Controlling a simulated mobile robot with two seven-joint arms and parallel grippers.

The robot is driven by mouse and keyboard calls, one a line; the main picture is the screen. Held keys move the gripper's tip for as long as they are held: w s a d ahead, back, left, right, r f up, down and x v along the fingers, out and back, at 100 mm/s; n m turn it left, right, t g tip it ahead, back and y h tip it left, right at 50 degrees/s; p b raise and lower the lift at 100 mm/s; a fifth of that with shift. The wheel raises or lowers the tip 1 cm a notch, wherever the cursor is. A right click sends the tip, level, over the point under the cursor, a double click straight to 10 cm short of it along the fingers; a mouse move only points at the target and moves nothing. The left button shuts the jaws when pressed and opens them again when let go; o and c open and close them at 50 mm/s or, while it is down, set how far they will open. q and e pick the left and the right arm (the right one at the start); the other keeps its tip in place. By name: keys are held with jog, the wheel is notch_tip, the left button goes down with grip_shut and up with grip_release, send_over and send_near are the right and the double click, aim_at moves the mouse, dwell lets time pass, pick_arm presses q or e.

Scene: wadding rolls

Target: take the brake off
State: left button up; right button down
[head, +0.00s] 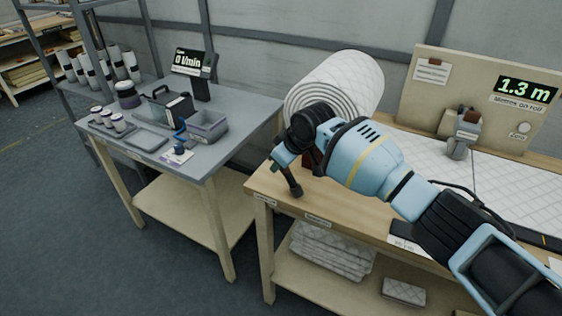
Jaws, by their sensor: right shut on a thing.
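A large quilted white wadding roll (335,85) lies at the back left of the wooden bench, its spiral end facing me. My right gripper (287,172) is at the bench's left end, in front of the roll and below its end. It is shut on what seems to be the brake's lever, mostly hidden by the fingers and wrist. A dark red-brown part (313,160), perhaps of the brake, shows just behind the gripper. Whether the brake is on or off cannot be told. My left gripper is not in view.
The bench (262,187) carries a quilted sheet (520,190), a grey device (460,133) and a backboard with a "1.3 m" display (525,90). Folded wadding (330,252) lies on its lower shelf. A grey table (217,152) with trays and a "0 l/min" display (188,62) stands left, across a gap.

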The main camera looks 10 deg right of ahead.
jog(key=c, duration=1.2)
grip_release()
jog(key=shift+f, duration=0.15)
jog(key=shift+s+d+r, duration=0.15)
jog(key=shift+r, duration=0.45)
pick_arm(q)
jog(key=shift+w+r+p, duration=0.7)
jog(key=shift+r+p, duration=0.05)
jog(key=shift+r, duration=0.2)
pick_arm(e)
jog(key=v, duration=0.6)
jog(key=shift+s+r, duration=0.2)
jog(key=shift+s, duration=0.05)
jog(key=shift+d, duration=0.1)
